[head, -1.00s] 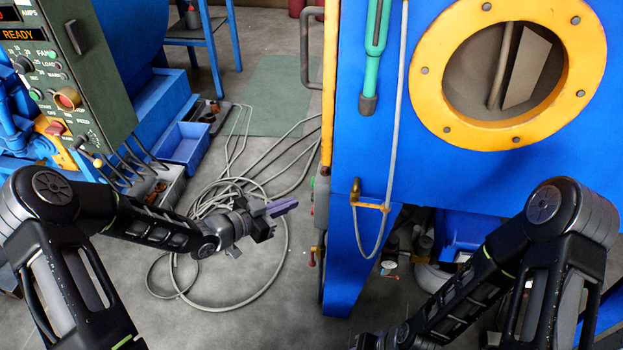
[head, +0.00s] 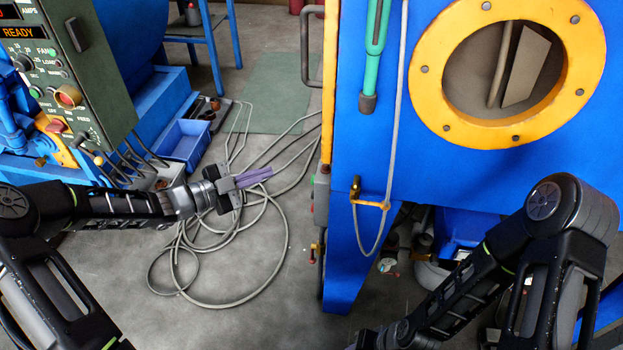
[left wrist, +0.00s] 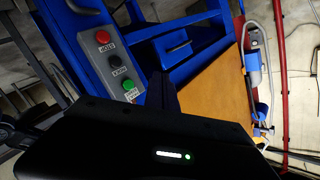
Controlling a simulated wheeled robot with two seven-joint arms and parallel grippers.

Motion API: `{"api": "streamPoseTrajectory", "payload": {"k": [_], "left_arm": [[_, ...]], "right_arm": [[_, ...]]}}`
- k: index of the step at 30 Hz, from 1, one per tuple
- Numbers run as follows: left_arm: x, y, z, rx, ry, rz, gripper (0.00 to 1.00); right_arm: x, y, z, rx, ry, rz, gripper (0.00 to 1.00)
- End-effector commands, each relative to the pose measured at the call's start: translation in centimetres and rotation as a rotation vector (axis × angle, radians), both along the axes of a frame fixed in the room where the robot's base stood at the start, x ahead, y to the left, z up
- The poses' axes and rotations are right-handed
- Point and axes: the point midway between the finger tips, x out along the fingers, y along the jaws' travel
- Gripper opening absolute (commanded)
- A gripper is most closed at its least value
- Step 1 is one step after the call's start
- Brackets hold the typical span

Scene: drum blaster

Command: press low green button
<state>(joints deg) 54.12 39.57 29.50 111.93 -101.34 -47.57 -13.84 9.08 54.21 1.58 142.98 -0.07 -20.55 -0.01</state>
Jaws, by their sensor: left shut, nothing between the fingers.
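A grey button box (left wrist: 112,64) on the blue machine shows in the left wrist view. It has a red button (left wrist: 103,38) at the top, a black knob (left wrist: 115,62) in the middle and a green button (left wrist: 128,85) at the bottom. In the head view the box (head: 321,198) is seen edge-on at the machine's left side. My left gripper (head: 268,174) is shut and empty, its purple fingers pointing right toward the box, with a gap between. The fingers (left wrist: 163,92) show dark, right of the green button in the wrist view.
A green control panel (head: 80,80) with other buttons stands at the left. A blue bin (head: 185,142) and looped grey cables (head: 235,295) lie on the floor. A yellow-ringed round window (head: 428,100) is on the blue machine.

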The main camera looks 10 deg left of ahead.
Motion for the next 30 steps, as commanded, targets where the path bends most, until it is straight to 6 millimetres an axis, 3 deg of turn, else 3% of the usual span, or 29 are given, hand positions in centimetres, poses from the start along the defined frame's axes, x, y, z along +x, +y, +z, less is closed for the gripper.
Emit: {"api": "streamPoseTrajectory", "payload": {"k": [15,21,30], "left_arm": [[-0.5,-6.4,-0.2,-0.001,0.000,-0.003,0.00],[-0.6,-7.5,-0.1,0.000,0.001,-0.002,0.00],[-0.5,-7.5,0.0,0.001,0.001,-0.002,0.00]], "right_arm": [[0.0,0.0,-1.8,0.000,0.001,-0.002,0.31],[0.0,0.0,-2.1,0.000,0.001,-0.002,0.31],[0.0,0.0,-2.1,0.000,0.001,-0.002,0.31]]}}
